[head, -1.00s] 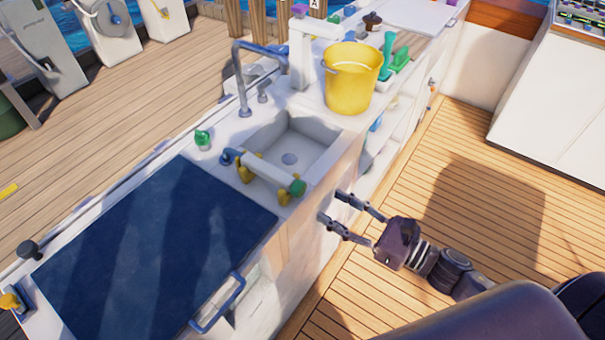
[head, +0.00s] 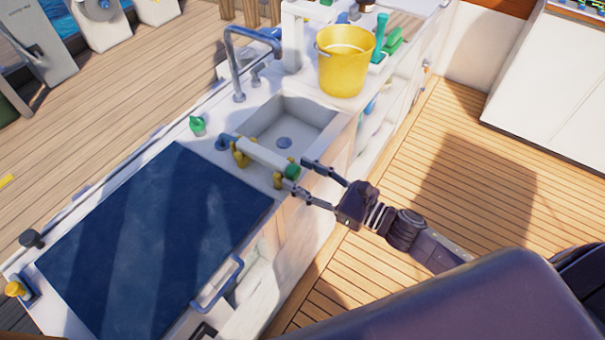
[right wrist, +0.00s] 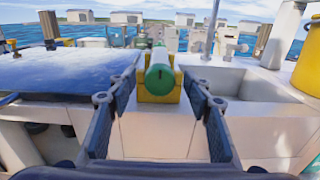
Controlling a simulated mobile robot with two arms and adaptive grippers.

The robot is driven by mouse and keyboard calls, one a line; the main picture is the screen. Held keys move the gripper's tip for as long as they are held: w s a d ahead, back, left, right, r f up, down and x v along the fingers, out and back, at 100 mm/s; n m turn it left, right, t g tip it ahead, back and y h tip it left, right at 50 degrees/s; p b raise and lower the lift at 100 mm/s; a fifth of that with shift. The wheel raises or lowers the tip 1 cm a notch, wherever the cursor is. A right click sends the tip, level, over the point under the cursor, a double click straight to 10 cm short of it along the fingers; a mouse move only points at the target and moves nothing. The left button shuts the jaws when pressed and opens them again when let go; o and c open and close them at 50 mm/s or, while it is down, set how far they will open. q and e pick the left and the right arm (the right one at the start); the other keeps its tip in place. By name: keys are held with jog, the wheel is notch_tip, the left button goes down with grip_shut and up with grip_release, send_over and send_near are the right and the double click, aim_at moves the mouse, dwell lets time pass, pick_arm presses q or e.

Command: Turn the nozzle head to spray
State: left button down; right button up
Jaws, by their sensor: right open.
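The nozzle (head: 265,154) is a white tube lying in yellow brackets (head: 241,152) across the near side of the sink. Its green end (head: 292,171) points toward my right arm, and its blue end (head: 223,142) is at the far side. My right gripper (head: 296,174) is open, with its fingertips on either side of the green end. In the right wrist view the green end (right wrist: 159,83) sits between the two open fingers (right wrist: 160,72). I cannot tell whether the fingers touch it. My left gripper is not in view.
A sink (head: 300,124) with a grey faucet (head: 236,65) lies behind the nozzle. A yellow bucket (head: 345,65) stands to the right on the counter. A dark blue hatch (head: 150,240) with a blue handle (head: 217,285) is to the left. The wooden deck (head: 470,160) at right is clear.

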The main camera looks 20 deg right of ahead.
jog(key=shift+c, duration=0.5)
jog(key=c, duration=1)
jog(key=shift+m, duration=0.3)
jog(key=m, duration=0.3)
jog(key=shift+m, duration=0.3)
jog(key=m+p, duration=0.1)
jog(key=m, duration=0.3)
jog(key=shift+d, duration=0.1)
jog(key=m+p, duration=0.1)
jog(key=m, duration=0.4)
jog(key=shift+w+m+p, duration=0.1)
jog(key=shift+m+p, duration=0.2)
jog(key=shift+m, duration=0.1)
jog(key=shift+f+m+p, duration=0.2)
jog(key=shift+m+p, duration=0.25)
jog(key=shift+m, duration=1.45)
